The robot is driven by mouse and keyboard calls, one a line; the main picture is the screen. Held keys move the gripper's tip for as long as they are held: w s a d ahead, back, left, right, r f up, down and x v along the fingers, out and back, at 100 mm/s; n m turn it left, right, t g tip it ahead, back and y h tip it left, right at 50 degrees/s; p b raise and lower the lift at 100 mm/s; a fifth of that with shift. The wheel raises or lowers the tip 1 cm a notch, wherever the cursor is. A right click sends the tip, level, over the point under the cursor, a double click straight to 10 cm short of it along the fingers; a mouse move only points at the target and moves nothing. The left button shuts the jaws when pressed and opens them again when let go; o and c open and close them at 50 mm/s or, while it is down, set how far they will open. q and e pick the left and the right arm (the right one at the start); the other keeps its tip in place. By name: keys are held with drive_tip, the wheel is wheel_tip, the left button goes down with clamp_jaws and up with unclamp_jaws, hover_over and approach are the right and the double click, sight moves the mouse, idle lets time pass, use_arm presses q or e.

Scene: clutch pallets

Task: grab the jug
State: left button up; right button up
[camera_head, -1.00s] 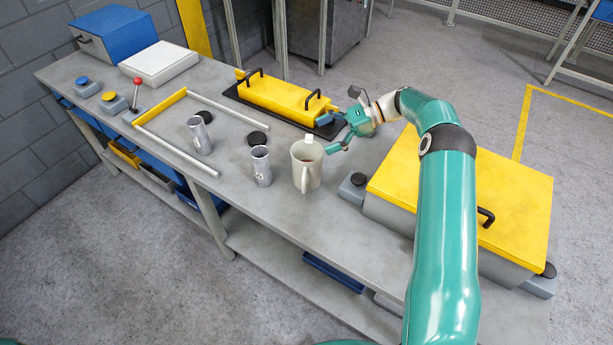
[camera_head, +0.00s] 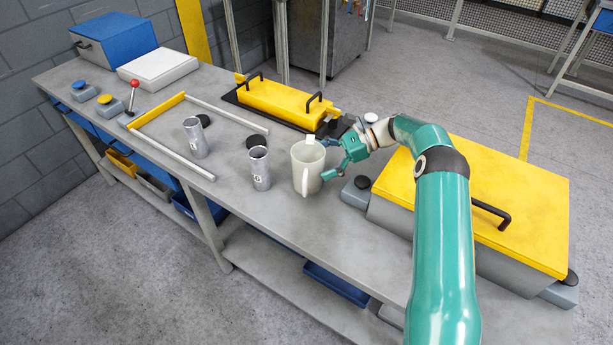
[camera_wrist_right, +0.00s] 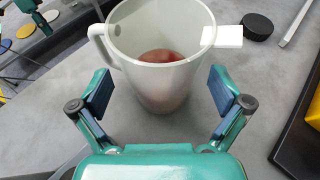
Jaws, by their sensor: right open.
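The jug (camera_head: 308,170) is a pale cup-like vessel with a handle, standing upright on the grey workbench. In the right wrist view the jug (camera_wrist_right: 158,55) shows reddish contents inside and a white tab on its rim. My right gripper (camera_head: 326,158) is beside the jug on its right side in the head view. In the right wrist view the open fingers (camera_wrist_right: 158,92) stand to either side of the jug's near wall, with visible gaps.
Two grey metal cups (camera_head: 259,168) (camera_head: 195,138) stand left of the jug, near black discs (camera_head: 257,141). A yellow handled block (camera_head: 285,101) lies behind. A large yellow-lidded box (camera_head: 500,200) is at the right.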

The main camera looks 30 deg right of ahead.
sight(306, 166)
drive_tip(key=x, duration=0.4)
drive_tip(key=shift+w+a+f, duration=0.1)
drive_tip(key=shift+a, duration=0.1)
drive_tip(key=shift+c, duration=0.3)
drive_tip(key=c, duration=1.1)
drive_tip(key=shift+c, duration=0.2)
